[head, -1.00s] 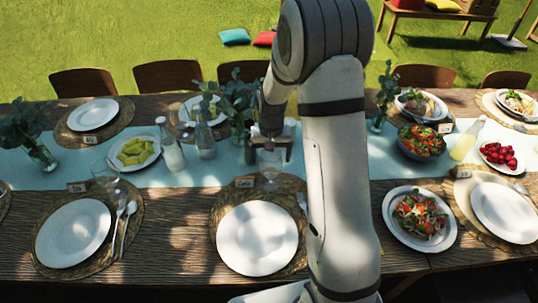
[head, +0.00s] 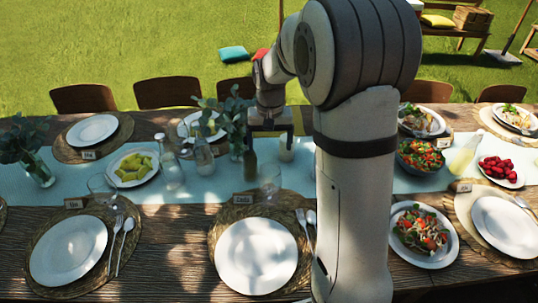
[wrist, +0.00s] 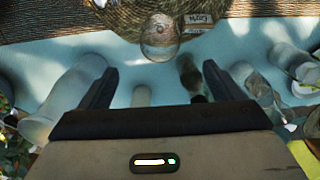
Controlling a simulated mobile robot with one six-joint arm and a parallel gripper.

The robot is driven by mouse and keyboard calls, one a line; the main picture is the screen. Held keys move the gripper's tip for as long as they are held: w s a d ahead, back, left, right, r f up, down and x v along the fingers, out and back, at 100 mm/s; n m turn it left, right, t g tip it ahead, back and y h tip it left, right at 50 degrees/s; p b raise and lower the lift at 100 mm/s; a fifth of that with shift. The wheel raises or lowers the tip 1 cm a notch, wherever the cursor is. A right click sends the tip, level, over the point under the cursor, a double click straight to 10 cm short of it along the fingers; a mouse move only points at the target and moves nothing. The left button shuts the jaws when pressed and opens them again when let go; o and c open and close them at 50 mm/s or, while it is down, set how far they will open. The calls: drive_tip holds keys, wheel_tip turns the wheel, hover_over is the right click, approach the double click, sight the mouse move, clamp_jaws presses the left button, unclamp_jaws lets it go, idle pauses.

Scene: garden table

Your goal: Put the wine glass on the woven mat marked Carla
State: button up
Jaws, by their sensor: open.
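The wine glass (head: 269,178) stands upright and clear at the back edge of the woven mat (head: 219,240) by the Carla card (head: 243,199). In the wrist view the glass (wrist: 160,38) overlaps the mat's edge (wrist: 110,14), beside the Carla card (wrist: 195,22); its foot is hard to make out. A white plate (head: 256,256) lies on this mat. My gripper (head: 270,142) is open and empty, above and behind the glass, apart from it. Its spread fingers show in the wrist view (wrist: 155,85), with the glass beyond them.
A dark bottle (head: 250,166) and a white candle (head: 286,149) stand near my gripper. Clear bottles (head: 204,158) and a leafy vase (head: 234,125) stand to the left. Another wine glass (head: 103,187) stands by the left mat. My arm hides part of the table at right.

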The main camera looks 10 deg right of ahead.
drive_tip(key=s+r+n+t, duration=0.1)
drive_tip(key=s+r, duration=0.2)
drive_tip(key=s, duration=0.9)
drive_tip(key=s+r+n+t, duration=0.1)
drive_tip(key=s+r, duration=0.3)
drive_tip(key=s, duration=0.8)
drive_tip(key=shift+a+t, duration=0.25)
drive_tip(key=shift+t, duration=0.25)
drive_tip(key=shift+c, duration=0.4)
